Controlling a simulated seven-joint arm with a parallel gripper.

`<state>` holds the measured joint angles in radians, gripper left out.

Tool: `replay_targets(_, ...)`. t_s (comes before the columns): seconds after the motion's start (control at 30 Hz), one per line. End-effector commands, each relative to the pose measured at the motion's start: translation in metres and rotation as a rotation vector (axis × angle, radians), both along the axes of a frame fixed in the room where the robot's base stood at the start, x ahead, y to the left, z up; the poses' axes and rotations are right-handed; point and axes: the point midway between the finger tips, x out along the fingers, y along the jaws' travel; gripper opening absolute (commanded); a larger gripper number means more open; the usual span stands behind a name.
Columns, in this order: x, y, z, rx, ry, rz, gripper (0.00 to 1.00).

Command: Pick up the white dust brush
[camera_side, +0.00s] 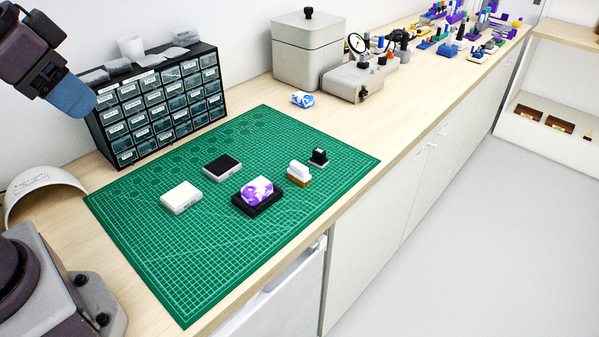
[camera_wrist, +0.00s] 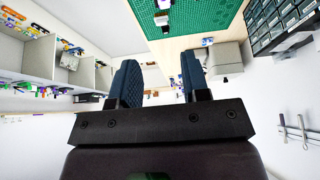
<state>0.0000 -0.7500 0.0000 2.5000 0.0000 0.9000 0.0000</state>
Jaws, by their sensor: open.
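The white dust brush (camera_side: 299,172) appears to be the small block with a white upper part and a tan-brown base. It stands near the right edge of the green cutting mat (camera_side: 180,255), with nothing touching it. My gripper (camera_side: 76,100) is at the upper left of the side view, raised in front of the drawer cabinet and far from the brush. In the wrist view, the two blue fingers of my gripper (camera_wrist: 158,62) are apart with nothing between them. Small items show at the top of that view, but I cannot tell which one is the brush.
A purple-and-white block on a black tray (camera_side: 271,206) and a small black-topped piece (camera_side: 319,157) flank the brush. A white pad (camera_side: 181,197) and a black-topped pad (camera_side: 222,167) lie left. The drawer cabinet (camera_side: 160,105) and grey box (camera_side: 306,55) stand behind. The mat's front is clear.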

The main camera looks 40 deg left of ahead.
Motion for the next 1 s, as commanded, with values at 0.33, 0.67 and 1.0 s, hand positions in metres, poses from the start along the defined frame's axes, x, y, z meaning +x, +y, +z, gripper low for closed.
replay_targets(0.33, 0.000, 0.000, 0.000, 0.000, 0.000, 0.000, 0.57)
replay_targets(0.67, 0.016, -0.001, -0.023, 0.003, 0.143, -0.004, 0.57)
replay_targets(1.0, 0.127, -0.007, -0.048, 0.062, 0.352, -0.152, 0.57)
